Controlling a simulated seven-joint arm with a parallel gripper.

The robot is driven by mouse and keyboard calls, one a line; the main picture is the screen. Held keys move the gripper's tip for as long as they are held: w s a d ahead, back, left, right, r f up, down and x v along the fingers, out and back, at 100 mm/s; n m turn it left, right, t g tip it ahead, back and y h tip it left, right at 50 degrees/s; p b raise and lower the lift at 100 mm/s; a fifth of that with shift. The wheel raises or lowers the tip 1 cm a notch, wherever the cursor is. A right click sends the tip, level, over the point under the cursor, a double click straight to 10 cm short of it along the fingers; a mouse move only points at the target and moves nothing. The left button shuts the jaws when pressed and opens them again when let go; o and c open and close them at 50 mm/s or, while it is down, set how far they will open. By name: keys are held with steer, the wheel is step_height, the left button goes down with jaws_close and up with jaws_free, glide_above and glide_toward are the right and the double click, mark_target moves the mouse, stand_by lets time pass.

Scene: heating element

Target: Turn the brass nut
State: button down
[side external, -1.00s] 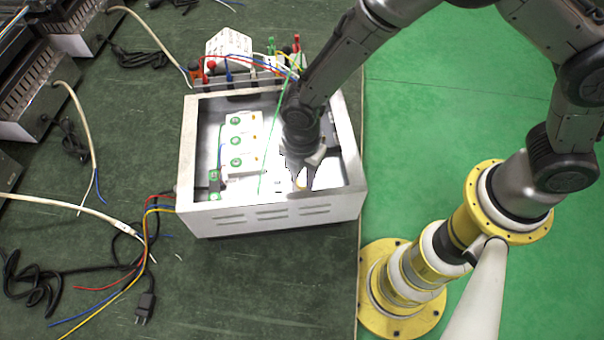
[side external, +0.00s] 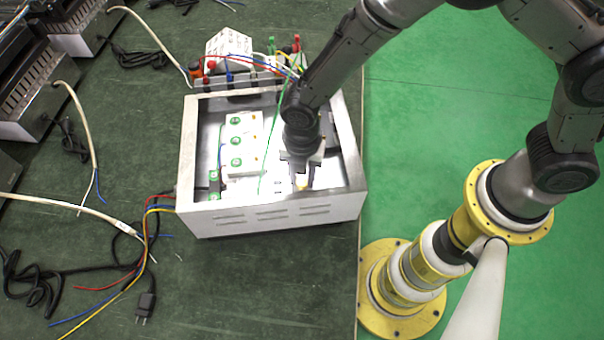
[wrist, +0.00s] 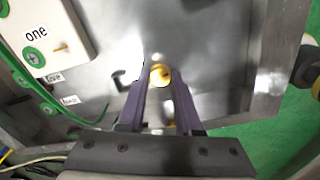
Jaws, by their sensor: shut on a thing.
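The brass nut (wrist: 160,75) shows as a small round yellow piece on the metal floor of the box in the wrist view. In the side external view it is a small yellow spot (side external: 301,181) between my fingertips. My gripper (side external: 301,184) points down inside the open metal box (side external: 270,217), in its front right part. In the wrist view the two dark fingers of my gripper (wrist: 160,82) reach the nut from both sides and are shut on it. The fingers hide part of the nut's sides.
White blocks with green rings (side external: 240,145) stand in the left of the box. A thin green wire (side external: 270,150) runs upward beside my gripper. The box walls surround it. Terminals and coloured wires (side external: 240,72) lie behind the box.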

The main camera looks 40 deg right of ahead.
mark_target(302, 180)
steer(key=c, duration=0.6)
jaws_free()
steer(key=shift+r, duration=0.15)
step_height(302, 180, up, 14)
steer(key=shift+f, duration=0.2)
